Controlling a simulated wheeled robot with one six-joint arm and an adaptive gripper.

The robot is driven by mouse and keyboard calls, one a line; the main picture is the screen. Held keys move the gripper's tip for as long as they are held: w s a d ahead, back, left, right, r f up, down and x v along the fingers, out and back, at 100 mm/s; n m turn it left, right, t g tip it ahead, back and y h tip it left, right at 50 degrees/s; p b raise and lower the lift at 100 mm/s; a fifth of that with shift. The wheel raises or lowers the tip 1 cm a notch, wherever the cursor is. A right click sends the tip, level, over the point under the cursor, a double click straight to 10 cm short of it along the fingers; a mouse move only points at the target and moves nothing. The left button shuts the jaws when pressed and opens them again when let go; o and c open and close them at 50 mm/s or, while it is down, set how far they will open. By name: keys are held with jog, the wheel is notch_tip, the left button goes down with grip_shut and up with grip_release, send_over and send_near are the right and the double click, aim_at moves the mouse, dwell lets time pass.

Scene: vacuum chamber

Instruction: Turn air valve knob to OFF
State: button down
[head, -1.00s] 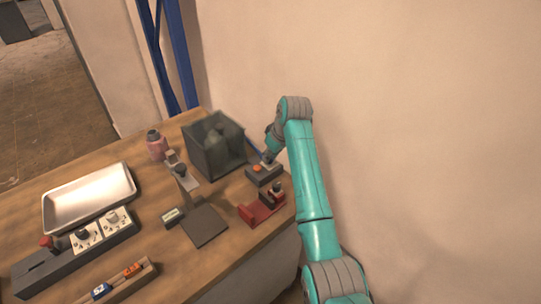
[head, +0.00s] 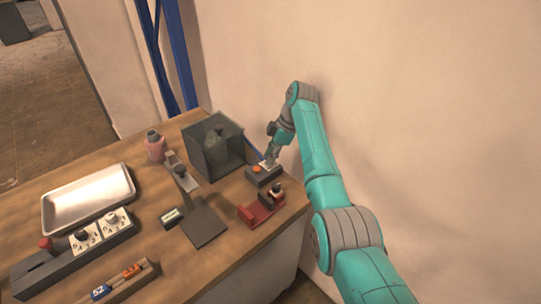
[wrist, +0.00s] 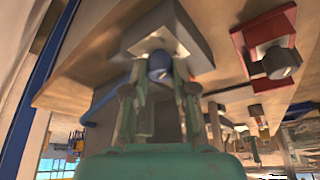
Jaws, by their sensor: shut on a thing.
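A small dark grey box (head: 263,179) with an orange button (head: 257,169) and a pale plate stands near the table's right edge, beside the chamber. My gripper (head: 270,160) reaches down to the pale plate from behind. In the wrist view, my gripper (wrist: 160,88) has its two fingers on either side of a dark blue knob (wrist: 159,66) on the grey box (wrist: 166,30), and is shut on it. The fingers partly cover the knob. I cannot read any OFF mark or tell the knob's angle.
The dark glass-walled chamber (head: 225,158) stands just left of the gripper. A red stand (head: 257,214) with a grey knob sits in front of the box. The wall is close behind. A metal tray (head: 88,199) and a switch panel (head: 72,262) lie to the left.

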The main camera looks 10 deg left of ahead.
jog(key=shift+n+g, duration=0.5)
jog(key=shift+n, duration=0.7)
jog(key=shift+h, duration=0.3)
jog(key=c, duration=1.2)
grip_release()
notch_tip(320, 180, up, 10)
